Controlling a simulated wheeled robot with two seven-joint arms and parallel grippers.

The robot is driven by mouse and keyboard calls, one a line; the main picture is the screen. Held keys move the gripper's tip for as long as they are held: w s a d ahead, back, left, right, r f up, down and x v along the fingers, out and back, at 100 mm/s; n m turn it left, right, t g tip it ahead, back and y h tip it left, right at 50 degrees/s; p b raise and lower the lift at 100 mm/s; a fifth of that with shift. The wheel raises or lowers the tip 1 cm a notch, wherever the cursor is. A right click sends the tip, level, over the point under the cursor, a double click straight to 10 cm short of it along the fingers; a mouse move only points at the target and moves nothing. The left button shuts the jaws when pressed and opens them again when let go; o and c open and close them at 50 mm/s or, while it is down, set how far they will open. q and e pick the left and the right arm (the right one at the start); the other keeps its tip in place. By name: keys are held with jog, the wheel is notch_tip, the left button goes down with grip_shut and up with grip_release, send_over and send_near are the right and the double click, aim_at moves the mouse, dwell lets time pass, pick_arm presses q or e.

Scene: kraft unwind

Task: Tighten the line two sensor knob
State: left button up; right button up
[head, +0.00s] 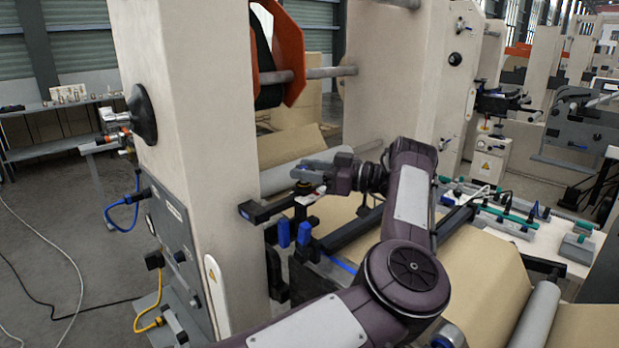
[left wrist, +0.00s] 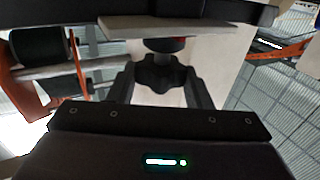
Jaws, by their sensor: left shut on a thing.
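A black lobed knob (left wrist: 163,73) sits between the two fingers of my left gripper (left wrist: 162,88) in the left wrist view. A short shaft with a red part joins it to a pale plate (left wrist: 170,27). In the head view my left gripper (head: 308,176) reaches leftward to a sensor bracket (head: 285,206) beside the cream machine column, over the brown web. The gripper is shut on the knob, which shows only as a small dark piece (head: 303,187) under the fingers. My right gripper is not in view.
The cream column (head: 197,150) stands close left of the gripper. Blue-ended parts (head: 284,232) stick up just below it. A grey roller (head: 300,172) lies behind. A bench with green-handled tools (head: 515,220) is at right.

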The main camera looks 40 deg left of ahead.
pick_arm(q)
jog(key=shift+s+a+f+n+g+h, duration=0.15)
jog(key=shift+n+g+h, duration=0.15)
jog(key=shift+g, duration=0.2)
jog(key=shift+w+a+f+n+g+h, duration=0.1)
jog(key=shift+f+n+g+h, duration=0.1)
jog(key=shift+n+g, duration=0.25)
jog(key=shift+n+g+h, duration=1.3)
jog(key=shift+n+g, duration=0.05)
jog(key=shift+g, duration=0.5)
